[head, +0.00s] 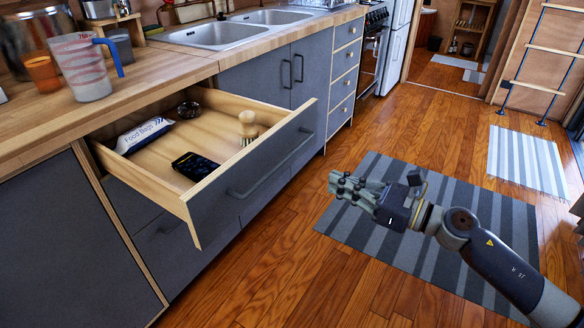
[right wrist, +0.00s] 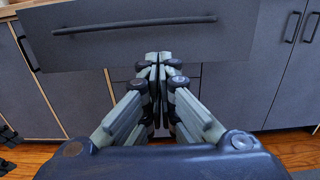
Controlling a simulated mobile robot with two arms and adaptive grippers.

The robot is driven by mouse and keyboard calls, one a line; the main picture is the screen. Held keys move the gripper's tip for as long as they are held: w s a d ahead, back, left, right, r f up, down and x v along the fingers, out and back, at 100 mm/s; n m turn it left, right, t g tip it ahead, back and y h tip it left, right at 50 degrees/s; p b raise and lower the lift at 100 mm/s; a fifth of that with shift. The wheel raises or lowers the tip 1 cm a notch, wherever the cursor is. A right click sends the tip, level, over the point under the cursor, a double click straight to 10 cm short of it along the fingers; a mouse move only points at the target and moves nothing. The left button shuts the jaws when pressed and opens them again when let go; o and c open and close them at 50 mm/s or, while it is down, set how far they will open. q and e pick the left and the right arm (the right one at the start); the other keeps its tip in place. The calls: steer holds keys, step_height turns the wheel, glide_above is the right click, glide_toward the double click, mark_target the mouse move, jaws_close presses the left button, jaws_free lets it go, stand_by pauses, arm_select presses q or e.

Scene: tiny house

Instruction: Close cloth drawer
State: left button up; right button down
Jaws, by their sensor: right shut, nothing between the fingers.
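The open drawer (head: 270,150) is pulled far out below the wooden counter in the head view. It has a grey front with a long dark handle (head: 272,168). Inside lie a white food bags pack (head: 144,134), a dark phone-like item (head: 195,166), a wooden brush (head: 248,127) and a small dark round item (head: 189,109). My right gripper (head: 334,183) is shut and empty, in front of the drawer and apart from it. In the right wrist view its fingers (right wrist: 158,58) point at the grey drawer front (right wrist: 130,32). My left gripper is not in view.
A measuring jug (head: 82,65) and an orange cup (head: 42,74) stand on the counter (head: 140,88) by the sink (head: 212,34). A grey striped rug (head: 440,250) lies under my right arm. The wooden floor (head: 265,270) before the drawer is clear.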

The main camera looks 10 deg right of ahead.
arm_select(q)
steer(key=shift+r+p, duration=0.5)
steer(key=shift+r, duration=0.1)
arm_select(e)
steer(key=x, duration=1.2)
steer(key=shift+w+a, duration=0.2)
